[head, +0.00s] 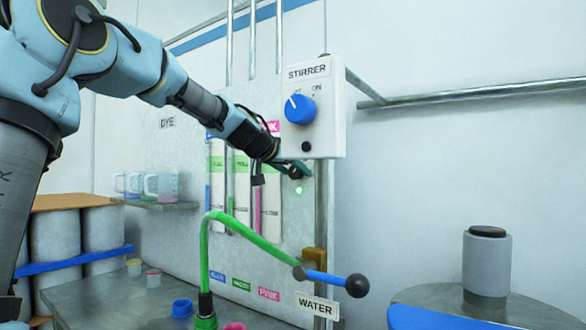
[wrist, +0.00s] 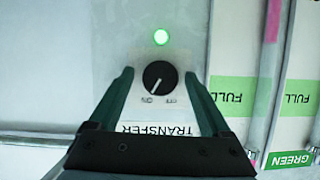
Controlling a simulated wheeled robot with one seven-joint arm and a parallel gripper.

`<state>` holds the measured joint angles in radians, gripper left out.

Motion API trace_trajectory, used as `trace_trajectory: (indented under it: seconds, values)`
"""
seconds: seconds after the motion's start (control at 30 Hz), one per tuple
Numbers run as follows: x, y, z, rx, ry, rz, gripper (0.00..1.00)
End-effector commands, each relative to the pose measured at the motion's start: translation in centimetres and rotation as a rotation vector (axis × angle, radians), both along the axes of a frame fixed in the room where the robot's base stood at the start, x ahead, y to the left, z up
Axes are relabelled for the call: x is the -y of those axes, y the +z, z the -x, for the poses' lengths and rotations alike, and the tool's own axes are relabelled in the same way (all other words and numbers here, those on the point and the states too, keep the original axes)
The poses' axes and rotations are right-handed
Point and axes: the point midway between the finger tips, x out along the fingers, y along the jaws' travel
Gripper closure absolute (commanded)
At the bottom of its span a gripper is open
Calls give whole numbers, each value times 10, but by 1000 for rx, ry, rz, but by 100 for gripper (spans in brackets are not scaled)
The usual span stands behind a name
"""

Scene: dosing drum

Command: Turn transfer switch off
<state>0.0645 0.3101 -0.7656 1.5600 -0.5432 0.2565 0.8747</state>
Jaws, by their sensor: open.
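The transfer switch is a small black round knob (wrist: 160,77) on a pale panel, with OFF, ON and TRANSFER (wrist: 158,130) printed upside down in the wrist view. Its white pointer line aims at the ON mark. A green lamp (wrist: 161,37) beside it is lit and also glows in the head view (head: 299,190). My gripper (wrist: 157,74) is open, with one green finger on each side of the knob and gaps between. In the head view my gripper (head: 288,168) is close to the panel under the stirrer box. I cannot tell how far the fingertips reach around the knob.
The white STIRRER box (head: 325,135) with a blue knob (head: 300,109) juts out just above my gripper. A green hose (head: 250,230) and a blue-handled WATER lever (head: 330,279) are below. Level tubes with FULL labels (wrist: 231,97) stand beside the switch.

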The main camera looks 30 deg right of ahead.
Motion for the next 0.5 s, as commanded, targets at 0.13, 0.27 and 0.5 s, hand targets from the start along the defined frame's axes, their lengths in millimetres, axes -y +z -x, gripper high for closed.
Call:
trace_trajectory:
  seconds: [0.13,0.27,0.5]
  values:
    - [0,0,0,0,0,0,19]
    - [0,0,0,0,0,0,34]
    - [0,0,0,0,0,0,61]
